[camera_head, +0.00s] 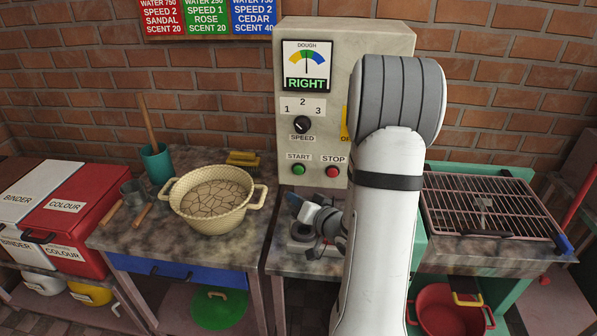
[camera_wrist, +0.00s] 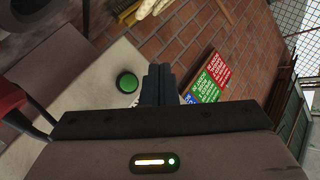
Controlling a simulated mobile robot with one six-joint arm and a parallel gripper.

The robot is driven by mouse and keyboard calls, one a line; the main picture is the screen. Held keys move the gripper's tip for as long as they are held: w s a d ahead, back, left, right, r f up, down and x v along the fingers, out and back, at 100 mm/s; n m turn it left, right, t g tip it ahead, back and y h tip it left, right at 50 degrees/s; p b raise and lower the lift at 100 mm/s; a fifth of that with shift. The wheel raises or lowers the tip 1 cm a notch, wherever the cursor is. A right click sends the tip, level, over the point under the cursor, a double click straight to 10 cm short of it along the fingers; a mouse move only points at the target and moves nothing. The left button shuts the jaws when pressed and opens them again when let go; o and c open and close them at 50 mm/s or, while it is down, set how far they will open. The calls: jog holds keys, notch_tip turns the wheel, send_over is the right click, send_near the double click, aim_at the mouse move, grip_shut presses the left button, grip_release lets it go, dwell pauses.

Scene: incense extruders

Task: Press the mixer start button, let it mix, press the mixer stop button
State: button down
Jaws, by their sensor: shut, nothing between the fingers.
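The mixer panel (camera_head: 345,110) stands against the brick wall. Its green START button (camera_head: 299,169) and red STOP button (camera_head: 332,171) sit low on it. Above them are the speed knob (camera_head: 302,124) and a dough display (camera_head: 306,66) reading RIGHT. My gripper (camera_wrist: 159,72) is shut and empty. In the wrist view the green button (camera_wrist: 128,83) lies just left of the fingertips, with a small gap in the picture; I cannot tell the depth.
A cream colander-like basin (camera_head: 262,197) with cracked dough stands on the left table, near a teal cup (camera_head: 157,163). Red and white bins (camera_head: 78,205) are at far left. A wire rack (camera_head: 490,204) is at right. A recipe board (camera_head: 210,17) hangs above.

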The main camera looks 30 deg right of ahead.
aim_at(298, 170)
jog(key=w+d, duration=0.1)
jog(key=w, duration=0.1)
jog(key=w+d, duration=0.2)
jog(key=w+d+p, duration=0.1)
jog(key=w, duration=0.2)
jog(key=shift+d, duration=0.35)
jog(key=shift+w+d, duration=0.1)
jog(key=shift+w, duration=0.05)
dwell(1.7)
jog(key=shift+w+d, duration=0.15)
jog(key=shift+w, duration=0.05)
